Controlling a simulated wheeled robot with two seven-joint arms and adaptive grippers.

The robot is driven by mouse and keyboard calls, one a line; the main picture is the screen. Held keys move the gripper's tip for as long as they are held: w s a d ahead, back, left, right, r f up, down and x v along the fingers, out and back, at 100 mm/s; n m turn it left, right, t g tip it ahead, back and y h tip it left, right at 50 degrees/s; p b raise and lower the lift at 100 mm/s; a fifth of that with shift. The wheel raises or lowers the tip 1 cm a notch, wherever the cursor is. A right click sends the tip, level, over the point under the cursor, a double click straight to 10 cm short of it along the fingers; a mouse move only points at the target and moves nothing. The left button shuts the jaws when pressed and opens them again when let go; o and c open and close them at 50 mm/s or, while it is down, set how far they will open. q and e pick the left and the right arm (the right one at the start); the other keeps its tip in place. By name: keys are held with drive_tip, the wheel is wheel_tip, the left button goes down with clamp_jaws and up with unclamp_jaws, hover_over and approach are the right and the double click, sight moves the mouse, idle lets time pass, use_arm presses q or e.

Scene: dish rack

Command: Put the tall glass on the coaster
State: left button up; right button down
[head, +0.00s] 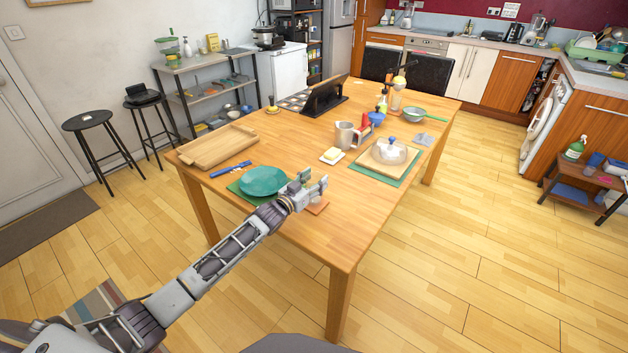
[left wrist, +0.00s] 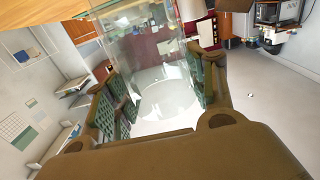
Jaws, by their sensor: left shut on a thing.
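My left gripper (head: 316,188) is over the near edge of the wooden table, just right of a teal plate. In the left wrist view, my left gripper (left wrist: 158,95) is shut on the tall glass (left wrist: 145,45), a clear see-through cylinder between its green-padded fingers. In the head view the glass is hard to make out against the gripper and table. A flat orange-brown square, which looks like the coaster (head: 318,208), lies near the table edge, partly hidden behind the gripper. I cannot tell whether the glass touches it. My right gripper is not in view.
The teal plate (head: 263,181) lies left of the gripper, with blue cutlery (head: 231,169) and a wooden tray (head: 217,146) beyond. A butter dish (head: 332,155), metal mug (head: 344,135) and domed board (head: 388,152) stand farther back. Bare table lies right of the gripper.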

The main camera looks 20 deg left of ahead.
use_arm(q)
drive_tip(key=shift+f, duration=0.3)
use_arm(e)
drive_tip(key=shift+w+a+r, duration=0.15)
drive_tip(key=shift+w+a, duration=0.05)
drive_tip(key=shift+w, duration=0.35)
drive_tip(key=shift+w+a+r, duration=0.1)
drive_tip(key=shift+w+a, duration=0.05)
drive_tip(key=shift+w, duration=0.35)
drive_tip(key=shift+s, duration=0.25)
use_arm(q)
drive_tip(key=shift+f, duration=0.15)
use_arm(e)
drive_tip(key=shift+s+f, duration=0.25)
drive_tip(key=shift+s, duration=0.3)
use_arm(q)
drive_tip(key=shift+f, duration=0.1)
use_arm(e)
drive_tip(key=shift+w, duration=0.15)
use_arm(q)
drive_tip(key=o, duration=1.2)
drive_tip(key=shift+o, duration=0.2)
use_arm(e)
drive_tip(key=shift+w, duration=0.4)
